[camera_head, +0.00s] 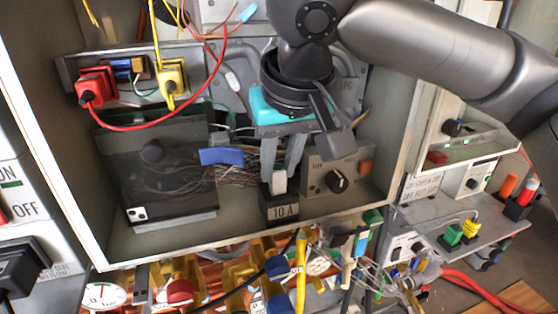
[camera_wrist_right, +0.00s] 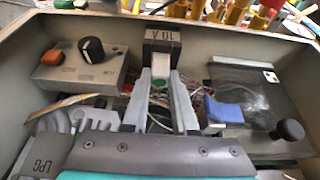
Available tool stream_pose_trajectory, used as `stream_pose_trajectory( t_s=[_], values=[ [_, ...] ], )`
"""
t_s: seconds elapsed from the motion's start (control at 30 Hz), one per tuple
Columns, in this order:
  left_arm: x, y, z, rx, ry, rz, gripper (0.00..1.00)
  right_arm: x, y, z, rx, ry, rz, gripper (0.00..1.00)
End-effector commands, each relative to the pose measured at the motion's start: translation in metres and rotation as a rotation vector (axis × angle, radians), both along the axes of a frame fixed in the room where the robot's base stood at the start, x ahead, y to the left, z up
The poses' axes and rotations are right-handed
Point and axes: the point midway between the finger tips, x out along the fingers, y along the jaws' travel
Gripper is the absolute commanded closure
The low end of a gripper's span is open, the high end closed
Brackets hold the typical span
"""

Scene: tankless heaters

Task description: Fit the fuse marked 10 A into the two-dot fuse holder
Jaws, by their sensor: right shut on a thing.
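The fuse marked 10 A (camera_head: 283,212) is a black block with a pale tab on top. My right gripper (camera_head: 281,170) reaches down into the open grey box with its fingers closed on that tab. The fuse also shows in the right wrist view (camera_wrist_right: 162,38), upright between the fingertips near the box's front wall. I cannot tell whether its underside touches anything. A two-dot label (camera_head: 137,213) is at the lower left corner of a smoky dark cover (camera_head: 165,185); the label also shows in the wrist view (camera_wrist_right: 270,76). Any holder under the cover is hard to make out. My left gripper is not in view.
A black knob (camera_head: 151,151) stands on the cover. A blue piece (camera_head: 222,156) and loose wires lie between cover and gripper. A grey dial unit (camera_head: 338,180) is close on the right. The box's front rim (camera_head: 240,240) is near the fuse.

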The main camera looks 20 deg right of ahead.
Motion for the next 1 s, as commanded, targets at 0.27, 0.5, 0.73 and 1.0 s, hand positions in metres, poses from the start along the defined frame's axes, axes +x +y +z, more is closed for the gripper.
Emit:
stream_pose_trajectory(
  t_s=[0.27, 0.5, 0.73, 1.0],
  values=[
    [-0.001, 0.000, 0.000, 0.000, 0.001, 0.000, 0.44, 0.000, 0.000, -0.001, 0.000, 0.000, -0.001, 0.47],
    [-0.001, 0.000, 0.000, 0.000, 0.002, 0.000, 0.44, 0.000, 0.000, -0.001, 0.000, 0.000, -0.001, 0.44],
    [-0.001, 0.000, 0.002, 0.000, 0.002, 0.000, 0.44, -0.005, 0.000, 0.017, 0.000, -0.003, -0.001, 0.44],
    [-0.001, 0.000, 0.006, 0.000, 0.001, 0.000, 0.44, -0.027, 0.000, 0.072, 0.001, -0.004, -0.001, 0.44]
  ],
)
